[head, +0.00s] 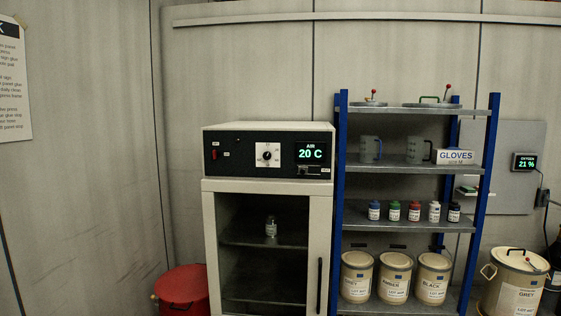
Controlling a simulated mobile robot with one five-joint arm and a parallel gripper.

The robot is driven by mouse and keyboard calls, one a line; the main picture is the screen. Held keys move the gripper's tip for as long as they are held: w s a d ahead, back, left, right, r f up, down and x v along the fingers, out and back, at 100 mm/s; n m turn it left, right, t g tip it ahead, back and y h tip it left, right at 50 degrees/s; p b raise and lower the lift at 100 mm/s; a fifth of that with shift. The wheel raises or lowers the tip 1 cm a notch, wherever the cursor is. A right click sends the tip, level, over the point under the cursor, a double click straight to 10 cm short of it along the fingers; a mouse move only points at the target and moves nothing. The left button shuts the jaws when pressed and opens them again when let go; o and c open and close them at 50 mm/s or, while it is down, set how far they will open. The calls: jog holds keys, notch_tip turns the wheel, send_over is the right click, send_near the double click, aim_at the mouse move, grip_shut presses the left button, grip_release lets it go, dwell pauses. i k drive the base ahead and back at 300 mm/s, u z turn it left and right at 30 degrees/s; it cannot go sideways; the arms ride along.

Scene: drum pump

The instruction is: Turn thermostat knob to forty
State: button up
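The thermostat knob (267,155) is a dark round dial on a white square plate, in the middle of the oven's black control panel (230,165). The scale marks around it are too small to read. To its right a green display (310,152) reads AIR 20 C. A red switch (214,154) sits at the panel's left. The panel tops a pale cabinet (210,235) with a glass-fronted chamber, where a small bottle (271,226) stands on a shelf. My gripper is not in view.
A blue-post shelf rack (340,200) stands close to the cabinet's right, holding jugs, a GLOVES box (455,157), small bottles and paint tins. A red bin (183,290) is at the cabinet's lower left. A vertical door handle (319,285) is on the cabinet front.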

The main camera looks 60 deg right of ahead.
aim_at(268, 155)
jog(key=z, duration=0.3)
jog(key=i, duration=1)
